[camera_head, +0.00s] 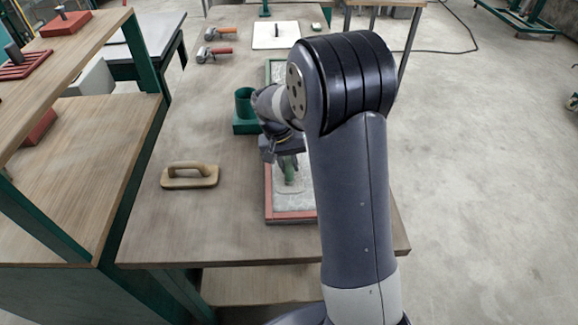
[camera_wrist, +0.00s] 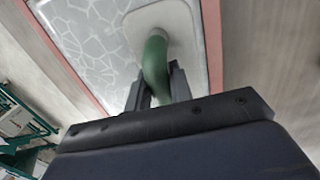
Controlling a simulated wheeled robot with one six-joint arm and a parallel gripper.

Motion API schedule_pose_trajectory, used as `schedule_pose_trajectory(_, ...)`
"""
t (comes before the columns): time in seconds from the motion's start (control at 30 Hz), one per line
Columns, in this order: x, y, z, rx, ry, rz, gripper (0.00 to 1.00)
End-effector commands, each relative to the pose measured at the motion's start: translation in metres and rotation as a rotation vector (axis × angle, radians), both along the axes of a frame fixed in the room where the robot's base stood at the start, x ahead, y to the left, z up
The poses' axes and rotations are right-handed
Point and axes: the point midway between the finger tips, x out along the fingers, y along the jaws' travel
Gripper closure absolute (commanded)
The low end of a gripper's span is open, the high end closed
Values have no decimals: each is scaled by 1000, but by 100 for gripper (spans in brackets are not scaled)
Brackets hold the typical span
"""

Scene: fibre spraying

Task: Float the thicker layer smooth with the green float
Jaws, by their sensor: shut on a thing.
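The green float has a green handle (camera_wrist: 155,68) and a pale flat plate (camera_wrist: 150,25). My gripper (camera_wrist: 158,85) is shut on the handle. In the head view the float (camera_head: 290,180) is over the near red-framed tray (camera_head: 292,217), and my gripper (camera_head: 284,150) is above it. The pale grey layer (camera_wrist: 85,35) in this tray has a web of light lines. The plate appears to lie on or just above the layer; I cannot tell whether it touches. My arm hides much of the tray's right side. A green-framed tray (camera_head: 270,72) with grey fill is farther back, partly hidden.
A beige float with a wooden handle (camera_head: 189,176) lies on the table at left. A green holder (camera_head: 244,112) stands behind my wrist. Two rollers (camera_head: 214,53) and a white board (camera_head: 275,36) are at the back. The table's near left is clear.

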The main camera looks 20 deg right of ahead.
Motion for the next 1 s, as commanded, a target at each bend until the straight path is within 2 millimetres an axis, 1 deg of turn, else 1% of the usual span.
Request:
schedule_pose_trajectory(0.13,11,-3,-1,0,1,-1,100)
schedule_pose_trajectory(0.3,17,-4,-1,0,1,-1,100)
schedule_pose_trajectory(0.5,31,-6,0,0,0,-1,100)
schedule_pose_trajectory(0.67,36,-7,1,0,1,0,100)
schedule_pose_trajectory(0.83,48,-10,2,0,0,-1,100)
schedule_pose_trajectory(1.0,54,-11,1,0,0,-1,100)
